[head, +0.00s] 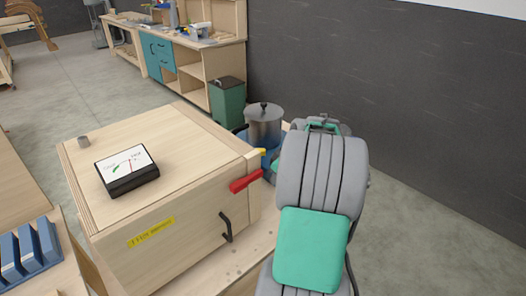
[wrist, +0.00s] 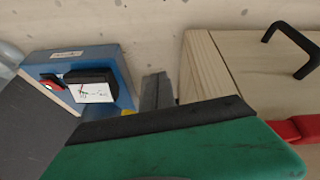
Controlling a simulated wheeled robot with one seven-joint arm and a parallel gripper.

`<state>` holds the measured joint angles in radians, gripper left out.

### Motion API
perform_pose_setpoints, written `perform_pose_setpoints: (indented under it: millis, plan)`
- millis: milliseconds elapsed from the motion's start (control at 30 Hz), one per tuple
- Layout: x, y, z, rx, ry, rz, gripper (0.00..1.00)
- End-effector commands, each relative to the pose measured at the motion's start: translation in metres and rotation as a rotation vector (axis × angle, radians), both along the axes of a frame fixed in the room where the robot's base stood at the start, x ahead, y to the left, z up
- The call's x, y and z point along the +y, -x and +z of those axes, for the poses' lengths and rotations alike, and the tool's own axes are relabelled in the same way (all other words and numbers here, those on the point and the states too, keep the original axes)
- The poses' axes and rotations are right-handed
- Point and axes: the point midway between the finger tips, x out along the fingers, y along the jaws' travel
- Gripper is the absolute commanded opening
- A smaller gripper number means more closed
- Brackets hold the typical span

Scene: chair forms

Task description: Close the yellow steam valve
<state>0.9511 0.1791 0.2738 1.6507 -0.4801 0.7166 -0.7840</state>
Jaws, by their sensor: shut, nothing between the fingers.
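A small piece of the yellow valve handle (head: 258,151) shows in the head view at the right side of the wooden steam box (head: 165,245), just above the red lever (head: 247,181). In the wrist view only a yellow sliver (wrist: 129,112) shows, at the foot of a blue unit; the rest is hidden behind my gripper's green and black body. My gripper's grey fingers (wrist: 157,89) stick out past that body, close together and empty, just right of the yellow sliver. I cannot tell whether they touch it. In the head view my arm hides the gripper.
The blue unit (wrist: 127,75) has a gauge (wrist: 92,88) and a red switch (wrist: 50,87). A black door handle (head: 226,228) is on the box front, and a dial gauge (head: 128,171) sits on top. A grey pot (head: 264,127) and green bin (head: 227,103) stand behind.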

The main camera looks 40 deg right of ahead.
Motion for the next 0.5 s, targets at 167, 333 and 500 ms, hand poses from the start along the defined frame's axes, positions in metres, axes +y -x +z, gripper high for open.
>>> perform_pose_setpoints:
  millis: [167, 333, 500]
  plan:
    - [-0.034, -0.043, 0.041, -0.155, 0.223, 0.344, 0.0]
    - [-0.04, -0.059, 0.052, -0.201, 0.306, 0.463, 0.0]
    - [-0.039, -0.075, 0.031, -0.198, 0.302, 0.464, 0.0]
